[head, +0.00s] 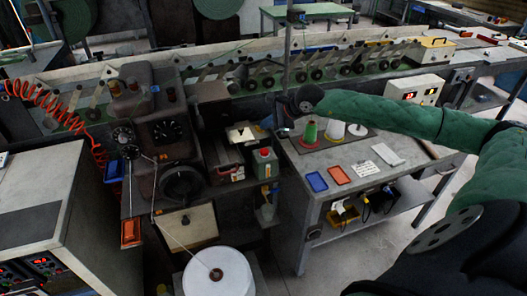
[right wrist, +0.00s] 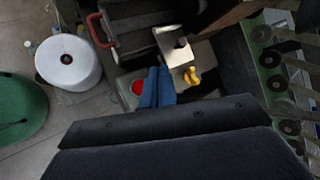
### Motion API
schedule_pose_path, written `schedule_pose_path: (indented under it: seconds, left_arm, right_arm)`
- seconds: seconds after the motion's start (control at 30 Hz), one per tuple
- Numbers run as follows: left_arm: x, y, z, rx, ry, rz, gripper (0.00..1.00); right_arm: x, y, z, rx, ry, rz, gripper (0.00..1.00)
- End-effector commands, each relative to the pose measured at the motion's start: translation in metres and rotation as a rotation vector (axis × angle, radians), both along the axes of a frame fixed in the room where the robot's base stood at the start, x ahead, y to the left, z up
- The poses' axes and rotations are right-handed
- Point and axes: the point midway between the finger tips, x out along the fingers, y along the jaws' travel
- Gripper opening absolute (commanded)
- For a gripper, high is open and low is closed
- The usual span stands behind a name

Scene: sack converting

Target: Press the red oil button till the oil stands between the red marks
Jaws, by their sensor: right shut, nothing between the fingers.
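The red button (head: 264,152) tops a small green-grey oil unit (head: 265,167) at the middle of the machine. In the right wrist view the red button (right wrist: 138,87) shows just left of my blue fingers. My right gripper (head: 283,131) comes in from the right, its fingers shut and empty. In the wrist view the shut fingers (right wrist: 158,88) are close beside the button; I cannot tell whether they touch it. A clear container (head: 266,213) hangs below the unit. The oil level and the red marks are too small to make out. My left gripper is not in view.
A grey bench (head: 350,168) with a green cone (head: 309,132), a white cone and blue and red trays stands to the right. A large white spool (head: 217,274) stands in front. In the wrist view a yellow knob (right wrist: 191,76) sits right of the fingers.

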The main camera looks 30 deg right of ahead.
Motion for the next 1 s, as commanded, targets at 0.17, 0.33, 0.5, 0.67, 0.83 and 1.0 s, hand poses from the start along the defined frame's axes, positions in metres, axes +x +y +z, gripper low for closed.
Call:
schedule_pose_path:
  seconds: [0.17,0.33,0.5,0.67,0.83,1.0]
  left_arm:
    - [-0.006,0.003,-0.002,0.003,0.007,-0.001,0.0]
    - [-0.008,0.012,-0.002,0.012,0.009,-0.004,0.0]
    - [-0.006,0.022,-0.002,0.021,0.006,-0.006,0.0]
    - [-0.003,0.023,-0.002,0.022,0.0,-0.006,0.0]
    - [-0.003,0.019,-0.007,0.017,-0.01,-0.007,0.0]
    - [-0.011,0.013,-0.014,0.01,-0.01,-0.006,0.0]
  right_arm:
    - [0.0,-0.006,0.002,-0.029,-0.001,-0.001,0.0]
    - [0.0,-0.006,0.002,-0.027,-0.001,0.0,0.0]
    - [0.0,-0.006,0.0,-0.024,0.0,-0.001,0.0]
    - [0.0,-0.005,-0.012,-0.025,0.002,0.0,0.0]
    - [0.0,-0.005,-0.029,-0.023,0.001,0.0,0.0]
    - [0.0,-0.005,-0.043,-0.024,0.0,-0.001,0.0]
